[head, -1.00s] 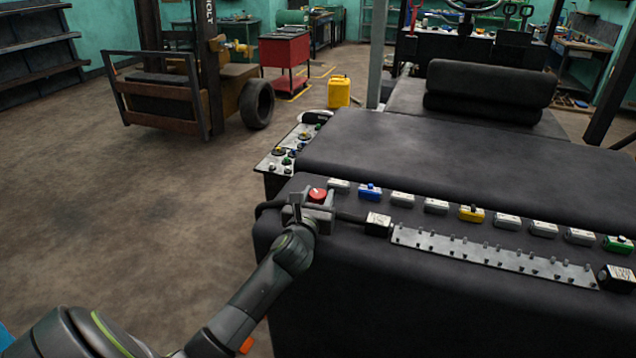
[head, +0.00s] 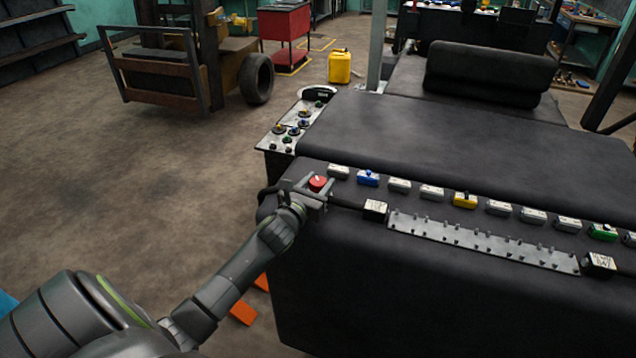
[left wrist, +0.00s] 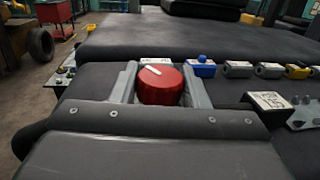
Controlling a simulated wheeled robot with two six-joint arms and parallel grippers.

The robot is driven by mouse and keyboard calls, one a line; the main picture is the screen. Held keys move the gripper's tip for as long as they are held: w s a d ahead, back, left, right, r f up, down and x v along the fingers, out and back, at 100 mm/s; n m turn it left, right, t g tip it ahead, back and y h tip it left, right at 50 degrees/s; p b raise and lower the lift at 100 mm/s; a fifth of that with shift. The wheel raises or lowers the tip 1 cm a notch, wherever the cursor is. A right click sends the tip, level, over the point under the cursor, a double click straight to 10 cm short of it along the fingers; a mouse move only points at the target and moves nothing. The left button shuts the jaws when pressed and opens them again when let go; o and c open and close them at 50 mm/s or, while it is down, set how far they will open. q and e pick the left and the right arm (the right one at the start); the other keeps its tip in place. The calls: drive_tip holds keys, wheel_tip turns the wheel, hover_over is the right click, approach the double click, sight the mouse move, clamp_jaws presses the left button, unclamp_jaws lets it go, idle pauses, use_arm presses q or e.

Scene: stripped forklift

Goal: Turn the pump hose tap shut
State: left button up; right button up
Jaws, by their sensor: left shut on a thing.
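The pump hose tap shows as a round red knob (head: 318,182) with a pale mark on top, at the near left corner of the dark padded body. In the left wrist view the red knob (left wrist: 160,85) sits between the two grey fingers, its pale mark slanting. My left gripper (head: 318,184) is shut on the knob, a finger on either side. The knob's lower part and its mount are partly hidden by the gripper. My right gripper is not in view.
A row of small blocks, including a blue one (head: 368,178) and a yellow one (head: 465,200), runs right of the knob. A studded metal strip (head: 480,242) lies before them. A panel with small knobs (head: 296,127) stands behind left. The floor at left is clear.

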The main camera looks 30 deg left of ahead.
use_arm(q)
drive_tip(key=shift+r, duration=0.1)
drive_tip(key=o, duration=0.7)
drive_tip(key=shift+o, duration=1.2)
drive_tip(key=shift+s, duration=0.1)
drive_tip(key=s+d+b, duration=0.1)
drive_tip(key=s+b, duration=0.4)
drive_tip(key=s, duration=1.2)
drive_tip(key=shift+d, duration=0.35)
